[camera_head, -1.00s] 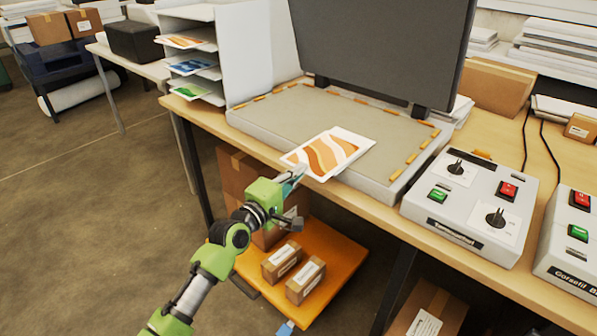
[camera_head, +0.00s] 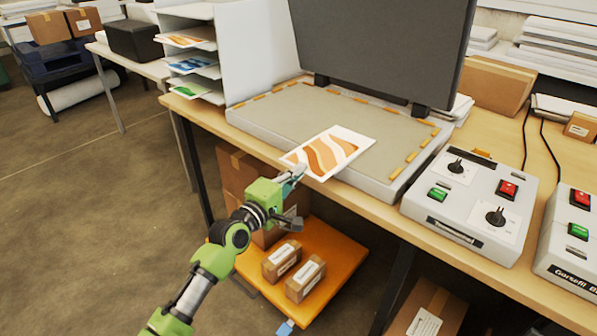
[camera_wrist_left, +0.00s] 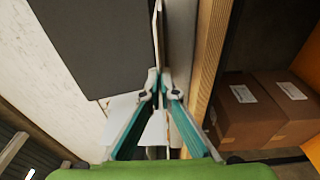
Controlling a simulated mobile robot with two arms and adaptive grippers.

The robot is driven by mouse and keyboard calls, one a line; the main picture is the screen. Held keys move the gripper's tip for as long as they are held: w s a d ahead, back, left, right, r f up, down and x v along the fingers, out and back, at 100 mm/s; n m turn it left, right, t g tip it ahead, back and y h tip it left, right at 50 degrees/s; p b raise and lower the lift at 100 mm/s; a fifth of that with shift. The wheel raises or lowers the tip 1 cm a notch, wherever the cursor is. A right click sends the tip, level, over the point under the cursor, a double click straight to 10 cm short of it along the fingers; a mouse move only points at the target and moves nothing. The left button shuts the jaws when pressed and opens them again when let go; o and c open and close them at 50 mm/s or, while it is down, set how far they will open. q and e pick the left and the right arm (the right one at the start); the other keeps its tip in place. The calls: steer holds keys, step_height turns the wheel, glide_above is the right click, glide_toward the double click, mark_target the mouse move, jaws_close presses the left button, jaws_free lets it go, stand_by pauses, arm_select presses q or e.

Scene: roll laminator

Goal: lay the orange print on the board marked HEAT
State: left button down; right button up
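The orange print (camera_head: 328,153), a white sheet with orange and brown waves, is over the front part of a flat grey bed (camera_head: 280,118) with orange marks along its edges. Its near left corner sticks out past the bed's front edge. My left gripper (camera_head: 297,173) is shut on that corner. In the left wrist view the fingertips (camera_wrist_left: 158,84) meet on the print, which shows nearly edge-on (camera_wrist_left: 158,35). I cannot tell whether the print touches the bed. No HEAT marking is readable. My right gripper is not in view.
A dark upright panel (camera_head: 385,45) stands behind the bed. A white rack (camera_head: 245,50) with several prints is at left. Control boxes with knobs and buttons (camera_head: 470,205) are at right. Cartons (camera_head: 305,278) sit on an orange platform below the table.

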arm_select(q)
steer(key=c, duration=2.2)
jaws_free()
steer(key=v, duration=1.2)
steer(key=shift+r, duration=0.1)
